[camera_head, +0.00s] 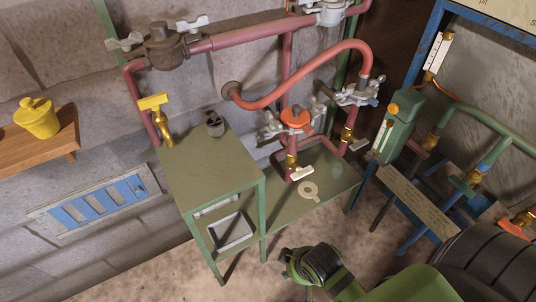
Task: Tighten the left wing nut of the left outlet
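A dark brown pipe fitting (165,46) with two pale wing nuts sits on the red pipe at the upper left. Its left wing nut (125,42) sticks out to the left, and its right wing nut (191,24) stands at the back right. More pale wing nuts show on the clamp by the orange knob (294,117) and on the clamp (358,92) to its right. I cannot tell from the picture how tight any nut is, or which fitting is the left outlet. No gripper fingers show; only a green and black arm part of mine is at the bottom.
A green table (210,160) with a small grey cup-like item (215,124) stands below the pipes; a lower shelf (285,208) adjoins it. A brass tap with a yellow handle (152,102) is near the wall. A wooden shelf (38,147) holds a yellow pot (36,118).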

